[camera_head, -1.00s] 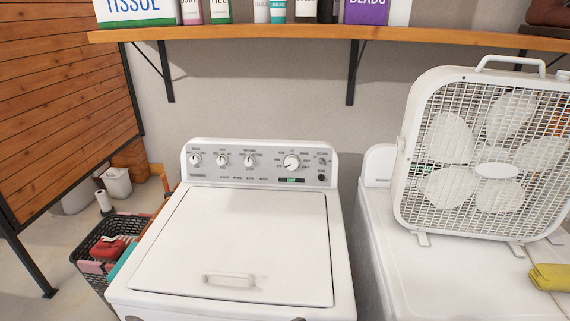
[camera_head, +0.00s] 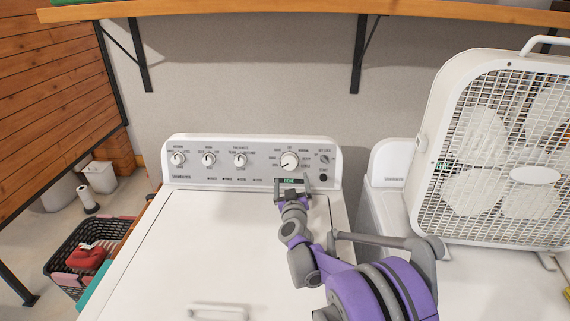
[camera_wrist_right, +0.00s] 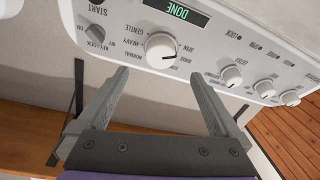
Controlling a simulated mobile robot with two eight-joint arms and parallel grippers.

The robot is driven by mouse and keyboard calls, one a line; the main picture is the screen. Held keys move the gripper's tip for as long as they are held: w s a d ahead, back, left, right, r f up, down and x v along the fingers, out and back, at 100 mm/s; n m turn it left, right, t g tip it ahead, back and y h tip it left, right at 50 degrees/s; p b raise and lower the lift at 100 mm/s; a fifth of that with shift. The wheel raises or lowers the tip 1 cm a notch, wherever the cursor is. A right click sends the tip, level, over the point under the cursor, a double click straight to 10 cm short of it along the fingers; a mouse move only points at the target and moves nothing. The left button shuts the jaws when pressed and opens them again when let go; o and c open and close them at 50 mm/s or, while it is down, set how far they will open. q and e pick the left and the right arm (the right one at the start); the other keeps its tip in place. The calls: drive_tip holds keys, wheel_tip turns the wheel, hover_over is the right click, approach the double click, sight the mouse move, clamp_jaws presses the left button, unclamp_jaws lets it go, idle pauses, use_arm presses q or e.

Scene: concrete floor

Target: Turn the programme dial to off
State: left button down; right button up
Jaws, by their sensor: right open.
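The programme dial (camera_head: 289,160) is the large white knob right of centre on the washer's control panel. Its dark mark seems to point to the lower left; the small labels around it are hard to read. In the wrist view, which is upside down, the dial (camera_wrist_right: 160,48) shows between and just beyond my fingertips. My right gripper (camera_head: 292,182) is open and empty in front of the panel, just below the dial. Its two fingers (camera_wrist_right: 158,76) are spread wide and do not appear to touch the dial. My left gripper is out of view.
A green display (camera_wrist_right: 178,10) reads DONE. Three smaller knobs (camera_head: 208,159) sit left of the dial, and a small knob (camera_head: 324,158) right. A box fan (camera_head: 500,160) stands on the neighbouring machine. A wooden shelf (camera_head: 300,10) runs above; a basket (camera_head: 75,250) stands left.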

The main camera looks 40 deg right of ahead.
sight(290, 165)
drive_tip(key=p+x, duration=0.2)
drive_tip(key=x, duration=0.8)
drive_tip(key=shift+a, duration=0.1)
drive_tip(key=c, duration=1.4)
